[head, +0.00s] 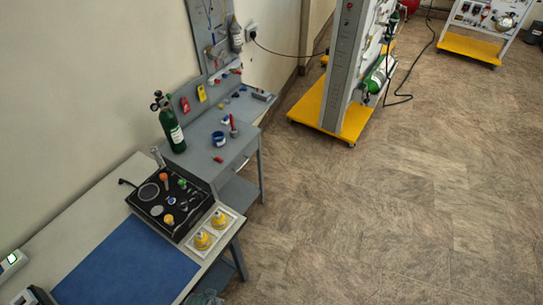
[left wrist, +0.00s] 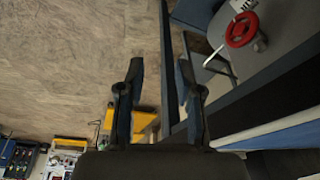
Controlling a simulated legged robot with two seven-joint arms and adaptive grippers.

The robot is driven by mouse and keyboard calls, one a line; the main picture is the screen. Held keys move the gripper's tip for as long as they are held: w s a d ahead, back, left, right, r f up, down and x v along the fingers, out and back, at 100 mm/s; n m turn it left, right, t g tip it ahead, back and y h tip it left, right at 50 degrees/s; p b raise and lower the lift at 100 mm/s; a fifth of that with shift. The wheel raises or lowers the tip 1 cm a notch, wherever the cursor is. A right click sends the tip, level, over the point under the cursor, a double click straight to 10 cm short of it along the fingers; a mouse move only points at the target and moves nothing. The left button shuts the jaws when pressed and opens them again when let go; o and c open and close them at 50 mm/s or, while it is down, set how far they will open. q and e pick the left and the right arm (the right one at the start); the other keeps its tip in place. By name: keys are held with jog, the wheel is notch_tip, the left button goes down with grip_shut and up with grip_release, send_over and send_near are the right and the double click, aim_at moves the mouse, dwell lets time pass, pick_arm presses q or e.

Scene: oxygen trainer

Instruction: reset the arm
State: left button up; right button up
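My left gripper (left wrist: 160,85) shows in the left wrist view with its two dark fingers spread apart and nothing between them. The floor and a dark table leg show beyond the fingers. A red ring-shaped part (left wrist: 241,30) lies to the right of the fingers, apart from them, near a grey surface. I cannot clearly make out either gripper in the head view. A dark shape at its bottom left edge and a greyish one at the bottom edge are too cut off to identify. My right gripper is not in view.
A white table with a blue mat (head: 125,265) holds a black panel (head: 172,204) and a tray with two yellow parts (head: 210,229). A green cylinder (head: 172,126) stands by the grey workbench (head: 200,160). A yellow-based stand (head: 340,118) is farther off.

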pick_arm(q)
jog(key=s+a+f+g+b, duration=0.1)
jog(key=s+f, duration=0.2)
jog(key=f, duration=0.8)
jog(key=s+a+f+b, duration=0.1)
jog(key=s+f, duration=0.1)
jog(key=f, duration=0.9)
jog(key=s+a+f+g, duration=0.1)
jog(key=s+a+f, duration=0.1)
jog(key=s+f, duration=1.2)
jog(key=shift+s+a+b, duration=0.15)
jog(key=shift+s+b, duration=0.3)
jog(key=shift+s, duration=0.5)
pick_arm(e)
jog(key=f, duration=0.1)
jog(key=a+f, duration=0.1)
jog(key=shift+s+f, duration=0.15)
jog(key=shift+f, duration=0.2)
pick_arm(q)
jog(key=shift+a+f, duration=0.1)
jog(key=shift+f, duration=0.05)
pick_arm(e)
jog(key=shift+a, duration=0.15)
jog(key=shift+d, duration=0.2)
